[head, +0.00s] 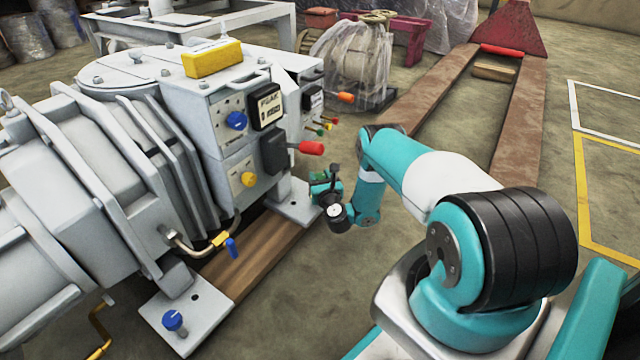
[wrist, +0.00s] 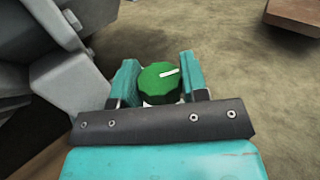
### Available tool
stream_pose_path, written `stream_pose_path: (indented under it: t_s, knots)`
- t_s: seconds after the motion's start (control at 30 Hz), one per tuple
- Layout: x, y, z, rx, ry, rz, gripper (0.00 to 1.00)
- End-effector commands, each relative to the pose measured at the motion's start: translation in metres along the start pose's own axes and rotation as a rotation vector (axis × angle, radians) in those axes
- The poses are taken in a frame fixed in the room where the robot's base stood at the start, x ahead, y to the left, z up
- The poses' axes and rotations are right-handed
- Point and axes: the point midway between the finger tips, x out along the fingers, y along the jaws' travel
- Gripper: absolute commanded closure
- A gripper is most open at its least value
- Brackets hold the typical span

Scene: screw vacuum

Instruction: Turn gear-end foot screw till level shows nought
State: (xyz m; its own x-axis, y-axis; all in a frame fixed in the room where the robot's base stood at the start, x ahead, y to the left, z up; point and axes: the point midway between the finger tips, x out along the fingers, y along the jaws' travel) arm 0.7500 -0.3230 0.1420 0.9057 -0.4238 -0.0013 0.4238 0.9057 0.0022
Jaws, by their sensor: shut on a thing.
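My gripper (wrist: 158,76) is shut on a green knob (wrist: 161,84), with one teal finger on each side of it. A white mark on the knob's top points right and slightly up in the wrist view. In the head view my gripper (head: 324,187) is low beside the machine's right foot plate (head: 294,203); the knob there is mostly hidden by my wrist. A blue foot screw (head: 174,320) stands on the near foot plate (head: 186,312). A yellow block, perhaps the level (head: 212,59), lies on top of the grey machine (head: 150,85). A black display (head: 268,106) faces me, its digits too small to read surely.
A wooden beam (head: 248,255) lies under the machine. A wrapped drum (head: 352,65) and rusty rails (head: 520,110) stand behind. Floor at right is mostly clear.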

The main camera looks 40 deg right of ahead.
Motion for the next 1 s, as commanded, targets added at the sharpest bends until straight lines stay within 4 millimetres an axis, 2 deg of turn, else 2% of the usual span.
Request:
stream_pose_path:
  t_s: [0.07, 0.4, 0.97, 1.0]
  knots:
    - [0.0027, 0.0002, -0.0078, -0.001, -0.006, -0.025, 0.83]
    - [0.0008, -0.0002, -0.003, -0.002, -0.006, -0.104, 0.83]
    - [-0.0022, -0.0003, 0.0007, -0.002, 0.0, -0.123, 0.83]
    - [-0.0022, -0.0003, 0.0007, -0.002, 0.0, -0.123, 0.57]
